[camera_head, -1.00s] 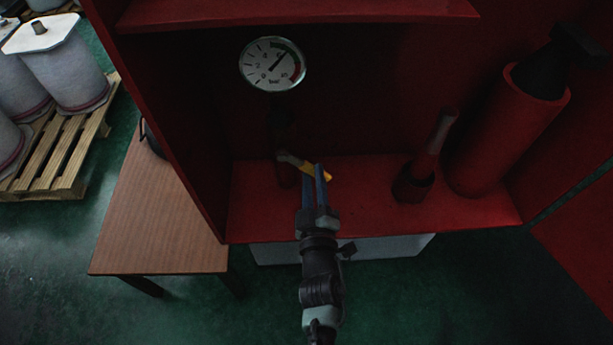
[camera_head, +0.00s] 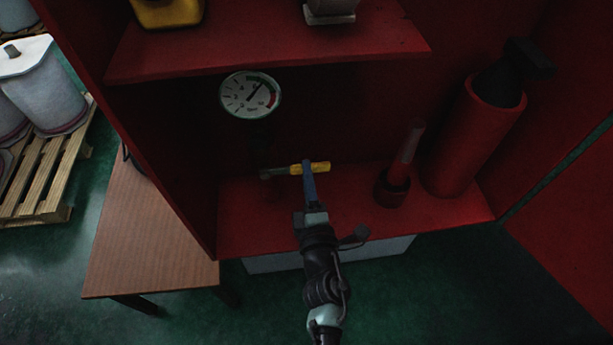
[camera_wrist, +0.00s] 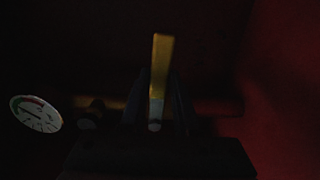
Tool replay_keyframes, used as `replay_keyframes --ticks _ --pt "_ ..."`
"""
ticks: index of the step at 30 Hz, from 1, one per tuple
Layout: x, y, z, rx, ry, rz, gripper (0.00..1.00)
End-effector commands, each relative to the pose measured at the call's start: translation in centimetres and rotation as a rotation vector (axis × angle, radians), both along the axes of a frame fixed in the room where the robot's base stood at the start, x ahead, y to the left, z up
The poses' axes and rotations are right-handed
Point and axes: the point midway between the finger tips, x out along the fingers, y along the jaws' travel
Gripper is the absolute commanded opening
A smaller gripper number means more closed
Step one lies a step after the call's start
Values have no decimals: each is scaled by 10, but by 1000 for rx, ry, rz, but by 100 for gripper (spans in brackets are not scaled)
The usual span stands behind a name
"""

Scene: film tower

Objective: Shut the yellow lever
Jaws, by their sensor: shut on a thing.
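The yellow lever (camera_head: 318,168) sits below the gauge inside the red cabinet. In the head view it points to the right and lies nearly level, with a metal stem at its left end. My gripper (camera_head: 309,178) reaches in from below and is shut on the lever near its middle. In the dark wrist view the lever (camera_wrist: 161,65) stands up between the two dark fingers (camera_wrist: 156,105). The valve body behind the lever is too dark to make out well.
A round pressure gauge (camera_head: 250,95) is above the lever. A red holder (camera_head: 393,187) with an upright handle and a red cylinder (camera_head: 465,140) stand to the right. A red shelf (camera_head: 270,45) is overhead. A wooden table (camera_head: 150,235) is at the left.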

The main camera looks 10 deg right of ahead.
Motion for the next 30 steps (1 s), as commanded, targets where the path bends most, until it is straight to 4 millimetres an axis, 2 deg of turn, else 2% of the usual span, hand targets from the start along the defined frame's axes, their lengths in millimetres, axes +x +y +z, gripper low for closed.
replay_keyframes --ticks 18,19,24,30 --pt "0 0 5 -48 -2 -1 0" --pt "0 0 5 -48 -2 -1 31" --pt "0 0 5 -46 -2 0 60" --pt "0 0 4 -44 -1 0 60"
